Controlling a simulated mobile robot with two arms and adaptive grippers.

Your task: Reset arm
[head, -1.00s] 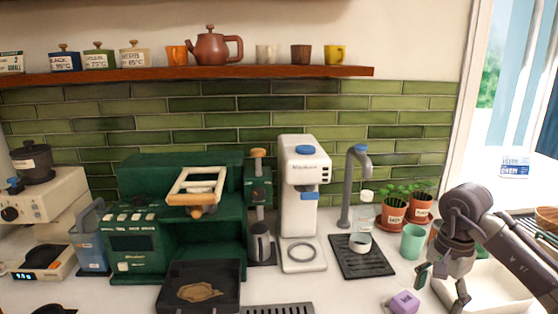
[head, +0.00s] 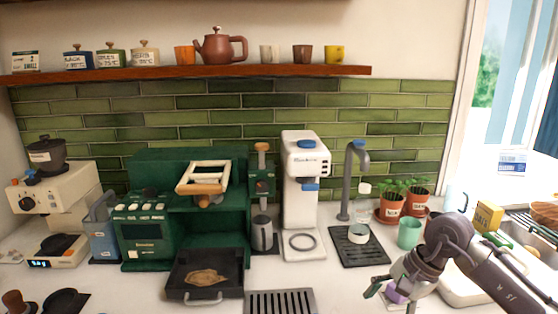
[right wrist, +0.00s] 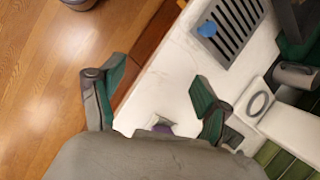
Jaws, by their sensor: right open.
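My right gripper (head: 390,296) is over the counter at the lower right of the head view, its arm coming in from the right. In the right wrist view the green-padded fingers (right wrist: 155,90) are spread wide with nothing between the tips. A small purple block (head: 394,292) shows behind the gripper in the head view, partly hidden by it. A bit of purple (right wrist: 162,129) also shows near the base of the fingers in the right wrist view. My left gripper is not in view.
A drip mat (head: 358,252) with a small cup, a mint cup (head: 409,233) and potted plants (head: 391,206) stand near my right arm. A white coffee machine (head: 303,180) and green espresso machine (head: 145,232) stand further left. A grate (head: 280,302) lies at the front edge.

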